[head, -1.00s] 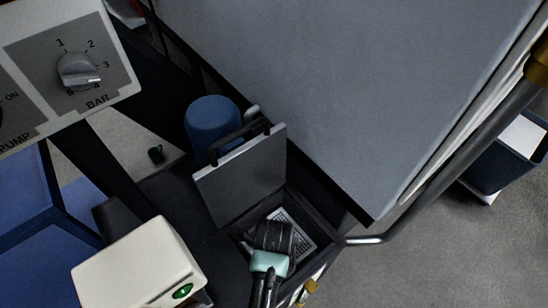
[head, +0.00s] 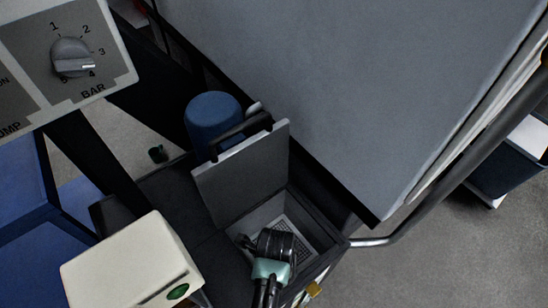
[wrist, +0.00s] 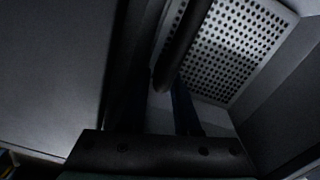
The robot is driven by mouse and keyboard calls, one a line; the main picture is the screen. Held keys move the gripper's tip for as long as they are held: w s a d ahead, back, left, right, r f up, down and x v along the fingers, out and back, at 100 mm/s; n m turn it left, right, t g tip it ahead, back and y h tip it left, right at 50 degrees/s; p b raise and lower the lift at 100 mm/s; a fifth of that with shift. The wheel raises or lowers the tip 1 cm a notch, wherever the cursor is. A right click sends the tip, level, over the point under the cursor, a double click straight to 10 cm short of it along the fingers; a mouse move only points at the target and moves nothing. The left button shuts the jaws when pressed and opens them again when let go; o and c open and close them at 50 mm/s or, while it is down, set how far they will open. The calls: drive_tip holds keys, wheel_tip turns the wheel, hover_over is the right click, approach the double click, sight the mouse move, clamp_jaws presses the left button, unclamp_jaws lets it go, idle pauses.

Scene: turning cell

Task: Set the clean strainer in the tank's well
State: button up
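The strainer's light perforated plate (wrist: 235,45) fills the upper right of the wrist view. In the head view the plate (head: 296,241) shows inside the tank's open well (head: 266,214), partly covered by my gripper. My gripper (head: 283,236) points down into the well. In the wrist view a dark bar (wrist: 186,42), perhaps the strainer's handle, runs diagonally across the plate and ends between my gripper's dark fingers (wrist: 158,90). Light shows between the finger bases. Whether the fingers press on the bar, and whether the plate rests on the well's floor, I cannot tell.
The tank's grey lid (head: 243,172) stands open behind the well. A blue cylinder (head: 213,120) is behind the lid. A large grey panel (head: 330,85) overhangs on the right, with a metal rail (head: 372,242) near the well. A cream box (head: 130,262) stands at the left.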

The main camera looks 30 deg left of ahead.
wheel_tip(320, 180, up, 12)
drive_tip(key=p, duration=0.6)
drive_tip(key=shift+r, duration=0.2)
drive_tip(key=shift+w, duration=0.1)
